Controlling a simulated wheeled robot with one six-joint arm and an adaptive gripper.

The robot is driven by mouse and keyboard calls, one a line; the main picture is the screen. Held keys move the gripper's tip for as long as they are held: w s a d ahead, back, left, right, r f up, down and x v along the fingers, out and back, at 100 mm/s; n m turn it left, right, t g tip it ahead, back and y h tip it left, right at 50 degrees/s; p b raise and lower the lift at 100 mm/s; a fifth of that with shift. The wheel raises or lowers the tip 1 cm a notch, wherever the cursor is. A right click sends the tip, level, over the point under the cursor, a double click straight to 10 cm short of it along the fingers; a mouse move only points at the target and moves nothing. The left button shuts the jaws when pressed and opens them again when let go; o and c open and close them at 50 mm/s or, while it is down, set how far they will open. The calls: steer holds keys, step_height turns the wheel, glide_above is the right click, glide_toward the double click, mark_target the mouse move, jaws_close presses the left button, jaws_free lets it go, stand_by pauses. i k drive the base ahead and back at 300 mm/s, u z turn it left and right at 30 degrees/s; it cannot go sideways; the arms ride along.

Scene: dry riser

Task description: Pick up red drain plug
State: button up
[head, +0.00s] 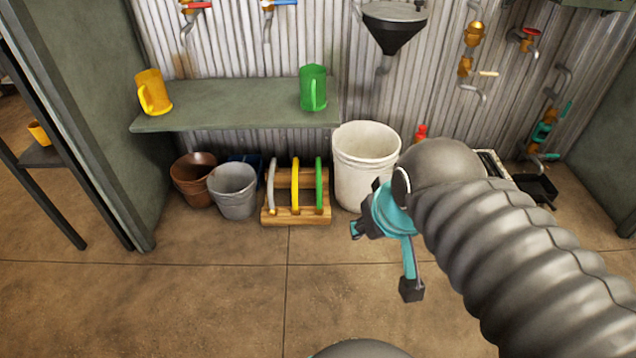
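A small red object (420,132) shows just right of the white bucket, above my arm's dark joint. Its lower part is hidden behind my arm, so I cannot tell for sure whether it is the red drain plug. My teal and black gripper (383,260) is in front of the white bucket, over the floor. Its two fingers are spread wide apart with nothing between them. The gripper is apart from the red object, to its lower left in the picture.
A white bucket (365,180), a wooden rack (297,218) with coloured hoops, a grey bucket (233,190) and a brown pot (192,180) stand along the wall. A shelf (235,115) holds yellow (154,92) and green (314,88) jugs. A black tray (536,190) lies right. The front floor is clear.

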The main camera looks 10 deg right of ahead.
mark_target(420, 134)
steer(key=z, duration=0.05)
steer(key=k, duration=1)
steer(key=u, duration=0.7)
steer(key=i, duration=1.45)
steer(key=z, duration=0.7)
steer(key=i, duration=0.85)
steer(key=z, duration=1.2)
steer(key=i, duration=0.3)
steer(key=z, duration=0.3)
